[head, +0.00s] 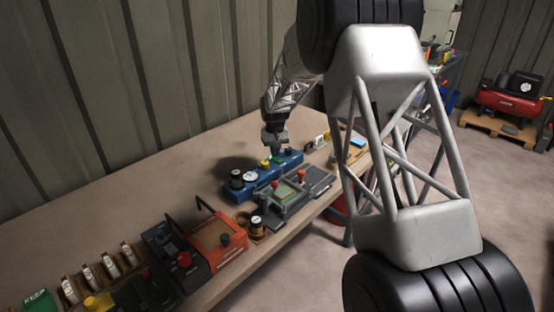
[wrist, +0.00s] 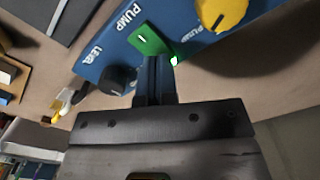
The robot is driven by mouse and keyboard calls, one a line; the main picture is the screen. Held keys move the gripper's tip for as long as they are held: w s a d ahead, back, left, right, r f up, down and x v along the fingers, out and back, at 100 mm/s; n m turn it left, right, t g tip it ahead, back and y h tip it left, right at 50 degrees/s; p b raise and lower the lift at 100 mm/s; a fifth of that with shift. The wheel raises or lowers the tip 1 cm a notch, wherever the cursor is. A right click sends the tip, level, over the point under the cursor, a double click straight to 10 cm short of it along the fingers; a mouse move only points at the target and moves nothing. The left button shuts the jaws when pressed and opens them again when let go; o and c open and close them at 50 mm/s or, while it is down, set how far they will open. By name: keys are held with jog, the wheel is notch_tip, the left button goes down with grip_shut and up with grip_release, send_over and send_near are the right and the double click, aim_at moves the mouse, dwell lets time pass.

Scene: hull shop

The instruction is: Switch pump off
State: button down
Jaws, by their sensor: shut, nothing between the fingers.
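The blue control panel (head: 242,191) lies on the workbench in the head view, and its face (wrist: 125,38) fills the top of the wrist view. A green rocker switch (wrist: 148,38) with a white mark sits by a PUMP label. My gripper (wrist: 160,62) is shut and empty, its fingertips at the near edge of the green switch and hiding part of it. I cannot tell whether they touch. A small bright green-white spot (wrist: 174,61) shows beside the tips. In the head view my gripper (head: 276,155) points down over the panel.
A yellow knob (wrist: 220,12) and a black knob (wrist: 118,79) flank the switch. A grey fixture (head: 318,180) stands in front of the panel. An orange-red box (head: 222,250) and several other devices line the bench's front. The bench behind the panel is mostly clear.

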jog(key=shift+f, duration=0.55)
dwell(0.5)
jog(key=shift+r, duration=3.5)
jog(key=shift+r, duration=0.1)
